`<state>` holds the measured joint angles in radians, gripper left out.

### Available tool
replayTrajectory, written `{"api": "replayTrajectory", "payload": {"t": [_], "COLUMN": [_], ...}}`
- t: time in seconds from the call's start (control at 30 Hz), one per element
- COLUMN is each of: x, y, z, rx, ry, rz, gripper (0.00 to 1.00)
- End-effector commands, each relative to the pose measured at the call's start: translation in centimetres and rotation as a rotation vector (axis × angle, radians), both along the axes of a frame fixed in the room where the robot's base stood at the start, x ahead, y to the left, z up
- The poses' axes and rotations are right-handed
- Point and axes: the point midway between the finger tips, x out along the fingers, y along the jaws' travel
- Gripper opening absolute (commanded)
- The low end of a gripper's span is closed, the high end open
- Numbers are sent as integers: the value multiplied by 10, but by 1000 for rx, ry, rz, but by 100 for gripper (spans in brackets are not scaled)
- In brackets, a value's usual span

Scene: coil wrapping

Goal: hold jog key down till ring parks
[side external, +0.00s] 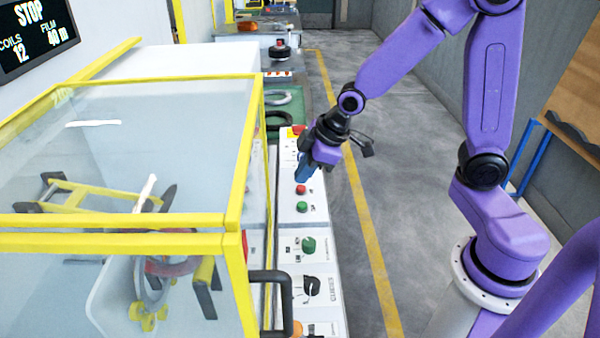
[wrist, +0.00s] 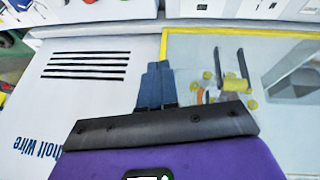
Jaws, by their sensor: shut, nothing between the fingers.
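My gripper (side external: 302,175) is shut, its blue fingers together and empty. It points down over the control panel (side external: 313,215), just beyond a red button (side external: 301,190) and a green button (side external: 302,207). Whether the fingertips touch the panel cannot be told. The jog key cannot be picked out; the labels are too small and the gripper covers part of the panel. The wrist view shows the blue fingers (wrist: 154,86) side by side. The ring (side external: 150,285) is partly seen through the clear guard, with yellow rollers. Whether it is parked cannot be told.
The yellow-framed guard (side external: 232,222) stands left of the panel, with a black handle (side external: 287,300) in front. A green knob (side external: 308,245) and black selector (side external: 309,287) sit nearer. A display (side external: 35,35) reads STOP, COILS 12, FILM 40 m. The floor at right is clear.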

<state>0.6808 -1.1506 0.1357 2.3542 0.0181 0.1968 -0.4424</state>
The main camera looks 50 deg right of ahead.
Motion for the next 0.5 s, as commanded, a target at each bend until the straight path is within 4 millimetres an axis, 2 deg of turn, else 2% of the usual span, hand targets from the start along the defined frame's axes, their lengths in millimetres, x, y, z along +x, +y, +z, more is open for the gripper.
{"api": "replayTrajectory", "payload": {"t": [0.03,0.2,0.5], "x": [15,62,124], "y": [-8,-38,-107], "z": [-5,-14,-31], "rx": [-2,-13,-80], "ry": [-22,-122,-287], "rz": [-21,-77,-174], "gripper": [0,0,0]}}
